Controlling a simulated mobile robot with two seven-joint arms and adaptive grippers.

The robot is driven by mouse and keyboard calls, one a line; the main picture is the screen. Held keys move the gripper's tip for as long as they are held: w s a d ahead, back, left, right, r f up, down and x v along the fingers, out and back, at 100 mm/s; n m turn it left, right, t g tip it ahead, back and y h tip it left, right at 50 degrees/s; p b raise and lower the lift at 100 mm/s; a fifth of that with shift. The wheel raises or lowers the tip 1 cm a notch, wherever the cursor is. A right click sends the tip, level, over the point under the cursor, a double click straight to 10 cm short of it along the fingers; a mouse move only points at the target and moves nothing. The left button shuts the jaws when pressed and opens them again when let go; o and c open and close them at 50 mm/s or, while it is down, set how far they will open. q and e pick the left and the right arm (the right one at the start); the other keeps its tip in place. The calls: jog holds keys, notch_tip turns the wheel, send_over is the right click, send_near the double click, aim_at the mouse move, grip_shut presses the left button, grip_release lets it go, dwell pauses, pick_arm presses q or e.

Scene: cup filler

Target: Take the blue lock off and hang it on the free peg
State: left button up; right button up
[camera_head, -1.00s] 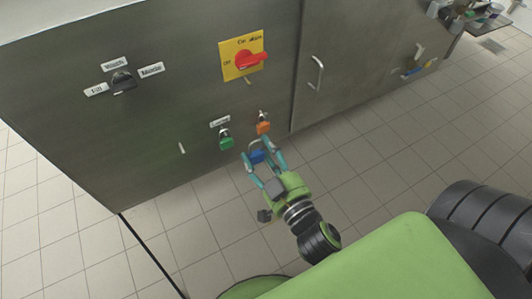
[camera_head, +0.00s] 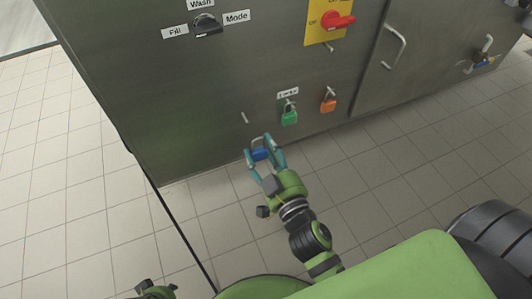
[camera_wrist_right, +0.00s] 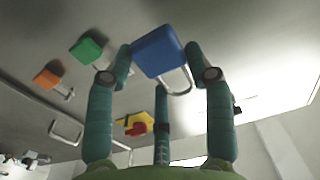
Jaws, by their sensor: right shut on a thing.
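My right gripper (camera_head: 259,147) is shut on the blue lock (camera_head: 261,155), with its shackle up. The wrist view shows the blue lock (camera_wrist_right: 159,50) between the fingertips, its shackle free of any peg. The free peg (camera_head: 245,118) is a bare, thin pin on the steel cabinet front, left of the green lock. In the head view, the blue lock appears below and slightly right of it, apart from it. A small green and dark part at the bottom left seems to be my left gripper (camera_head: 154,290); its fingers are not clear.
The green lock (camera_head: 289,117) hangs under a label, and the orange lock (camera_head: 328,104) hangs right of it. Above are the red switch (camera_head: 338,21) and the black mode knob (camera_head: 207,25). A door handle (camera_head: 396,45) sticks out at right. Tiled floor is clear below.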

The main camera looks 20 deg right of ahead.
jog(key=shift+w+a+f, duration=0.1)
jog(key=shift+w+f, duration=0.1)
jog(key=shift+w, duration=1.15)
jog(key=shift+w+f, duration=0.15)
jog(key=shift+w, duration=1.25)
jog(key=shift+w+a+f, duration=0.1)
jog(key=shift+w+f, duration=0.1)
jog(key=shift+w, duration=1.15)
pick_arm(q)
jog(key=shift+w+r, duration=0.2)
jog(key=shift+r, duration=0.05)
jog(key=shift+s+f, duration=0.1)
jog(key=shift+s, duration=0.05)
pick_arm(e)
jog(key=o, duration=1.3)
